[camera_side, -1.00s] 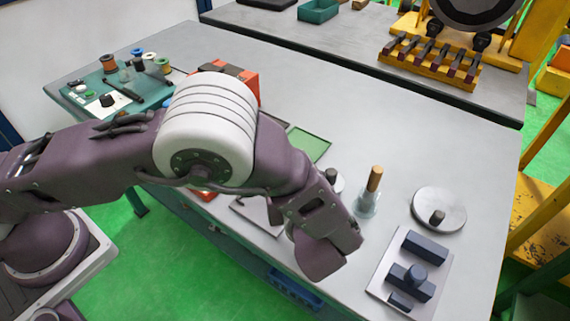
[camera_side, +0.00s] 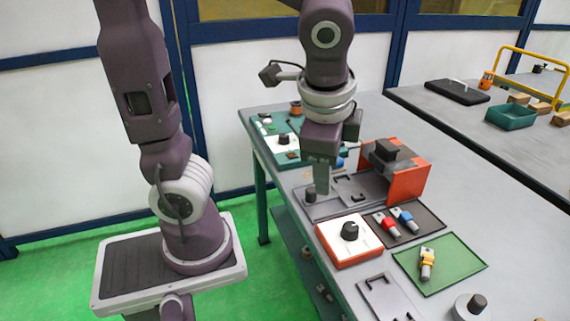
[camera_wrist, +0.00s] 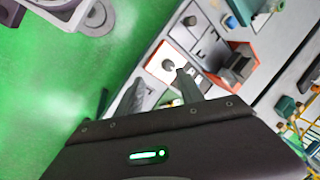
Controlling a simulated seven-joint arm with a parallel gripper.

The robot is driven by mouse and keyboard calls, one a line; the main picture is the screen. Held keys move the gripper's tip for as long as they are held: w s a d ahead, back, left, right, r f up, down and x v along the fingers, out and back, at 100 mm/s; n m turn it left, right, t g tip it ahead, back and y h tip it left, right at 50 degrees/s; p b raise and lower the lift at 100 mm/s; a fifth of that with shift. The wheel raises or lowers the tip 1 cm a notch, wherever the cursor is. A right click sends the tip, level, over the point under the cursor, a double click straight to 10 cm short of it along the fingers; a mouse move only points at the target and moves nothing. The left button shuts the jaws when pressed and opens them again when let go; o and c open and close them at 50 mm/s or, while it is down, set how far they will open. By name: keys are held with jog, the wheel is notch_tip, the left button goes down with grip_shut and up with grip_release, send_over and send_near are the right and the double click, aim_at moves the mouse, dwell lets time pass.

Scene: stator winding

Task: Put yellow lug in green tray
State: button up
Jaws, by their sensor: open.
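The yellow lug (camera_side: 427,262), with a metal tongue and a yellow band, lies on the flat green tray (camera_side: 462,263) at the right of the bench. A red lug (camera_side: 388,224) and a blue lug (camera_side: 405,219) lie side by side on a dark tray (camera_side: 430,221) just behind it. My gripper (camera_side: 321,190) points down above the back left part of the bench, well left of the green tray and apart from it. In the wrist view its two fingers (camera_wrist: 159,88) are spread with nothing between them.
A white-topped orange box with a black knob (camera_side: 350,232) stands near the bench's front edge. An orange and dark fixture (camera_side: 406,178) stands right of my gripper. A grey tray (camera_side: 385,300) lies in front. The bench surface right of the fixture is clear.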

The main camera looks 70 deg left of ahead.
jog(key=s+r+n+t+h, duration=0.2)
jog(key=s+n+t, duration=0.1)
jog(key=s+n, duration=0.4)
jog(key=shift+s+d+r+n+h, duration=0.2)
jog(key=shift+s+n+h, duration=0.1)
jog(key=shift+h, duration=0.1)
